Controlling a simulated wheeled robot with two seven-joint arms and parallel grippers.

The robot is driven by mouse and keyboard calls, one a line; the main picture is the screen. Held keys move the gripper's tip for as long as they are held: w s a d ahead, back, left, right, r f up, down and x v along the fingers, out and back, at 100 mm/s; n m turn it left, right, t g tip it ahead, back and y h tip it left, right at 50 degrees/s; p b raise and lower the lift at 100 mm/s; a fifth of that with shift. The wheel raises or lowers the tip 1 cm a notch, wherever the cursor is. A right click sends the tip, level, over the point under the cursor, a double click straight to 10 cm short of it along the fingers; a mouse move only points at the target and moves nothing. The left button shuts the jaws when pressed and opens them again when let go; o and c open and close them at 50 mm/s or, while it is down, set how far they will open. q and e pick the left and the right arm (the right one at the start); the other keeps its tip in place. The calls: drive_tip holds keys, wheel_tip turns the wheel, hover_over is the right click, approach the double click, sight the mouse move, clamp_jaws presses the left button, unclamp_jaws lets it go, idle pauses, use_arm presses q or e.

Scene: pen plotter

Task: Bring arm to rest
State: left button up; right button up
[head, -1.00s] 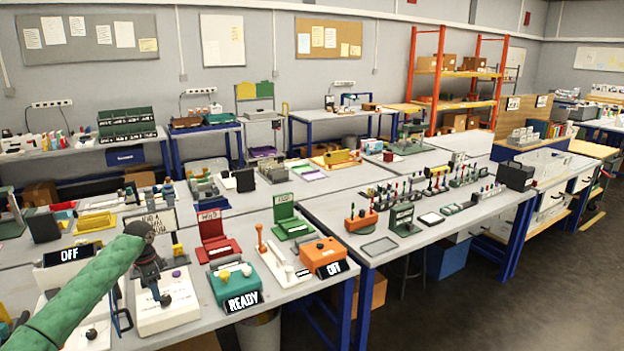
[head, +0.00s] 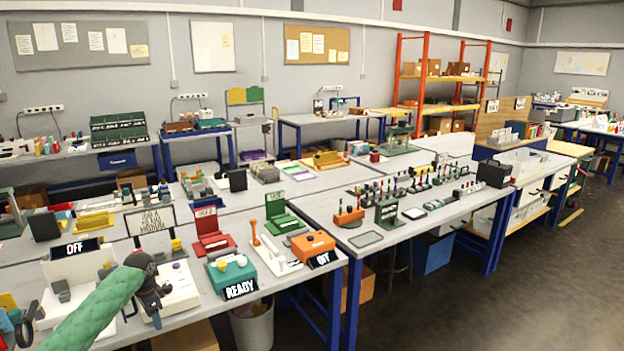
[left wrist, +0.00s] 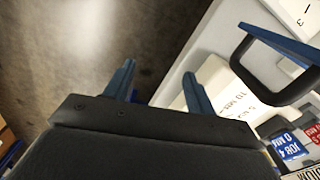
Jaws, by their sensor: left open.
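My left arm, in a green sleeve (head: 95,312), comes in from the bottom left of the head view. Its dark left gripper (head: 152,311) points down at the near edge of the left bench, in front of a white box-like device (head: 182,287), and hides part of it. In the left wrist view the two blue fingers of the left gripper (left wrist: 158,88) stand apart with nothing between them. Beyond them are bare floor and the edge of a white surface. My right gripper is in neither view.
A teal box with a READY sign (head: 240,290) and an orange box (head: 313,245) stand to the right on the bench. An OFF sign (head: 75,248) stands at left. In the wrist view, a dark handle (left wrist: 270,65) is close to the right. Floor (head: 480,290) is clear at right.

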use_arm(q)
drive_tip(key=s+d+f+n, duration=0.1)
drive_tip(key=s+d+f, duration=0.55)
drive_tip(key=f, duration=0.55)
drive_tip(key=s+d+f+n+t, duration=0.1)
drive_tip(key=s+d+f, duration=0.4)
drive_tip(key=s+f, duration=0.5)
drive_tip(key=s+d+f+n, duration=0.1)
drive_tip(key=s+d+f, duration=0.45)
drive_tip(key=f, duration=0.85)
drive_tip(key=s+d+f+n, duration=0.1)
drive_tip(key=s+d+f, duration=0.3)
drive_tip(key=s, duration=0.7)
drive_tip(key=s+d+f+n, duration=0.1)
drive_tip(key=s+d+f, duration=0.4)
drive_tip(key=s, duration=0.7)
drive_tip(key=s+d+f+n, duration=0.1)
drive_tip(key=s+d+f, duration=0.3)
drive_tip(key=s+f, duration=0.4)
drive_tip(key=s, duration=0.4)
drive_tip(key=shift+d+f+n+t, duration=0.15)
drive_tip(key=shift+d+n+t, duration=0.15)
drive_tip(key=shift+n, duration=0.1)
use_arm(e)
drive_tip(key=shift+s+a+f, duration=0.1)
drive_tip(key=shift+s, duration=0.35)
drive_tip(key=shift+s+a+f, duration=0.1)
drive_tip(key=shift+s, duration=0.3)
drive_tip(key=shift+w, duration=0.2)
